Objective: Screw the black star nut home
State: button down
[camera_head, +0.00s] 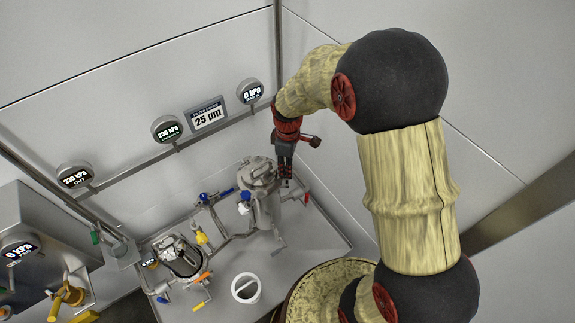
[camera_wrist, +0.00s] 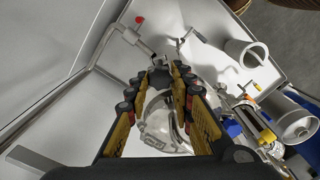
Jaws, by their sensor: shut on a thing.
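My gripper (camera_head: 285,180) points down at the right rim of the grey metal filter vessel (camera_head: 262,207). In the wrist view my gripper (camera_wrist: 169,76) has its two yellow-and-black fingers on either side, converging at the tips. It is shut on a small dark thing at the tips, which I take to be the black star nut; the fingers hide most of it, and I cannot tell how far down it sits. The vessel's round lid (camera_wrist: 157,122) shows between and below the fingers.
A white bucket (camera_head: 245,288) stands on the tray in front of the vessel. Pipes with a blue-handled valve (camera_head: 209,198) and a yellow one (camera_head: 201,238) lie to the left. A red-handled valve (camera_head: 307,198) is close right. Gauges (camera_head: 167,128) line the back wall.

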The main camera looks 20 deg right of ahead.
jog(key=shift+s+m, duration=0.1)
jog(key=shift+m, duration=1.4)
jog(key=c, duration=1.5)
grip_release()
jog(key=shift+c, duration=0.2)
jog(key=shift+o, duration=0.2)
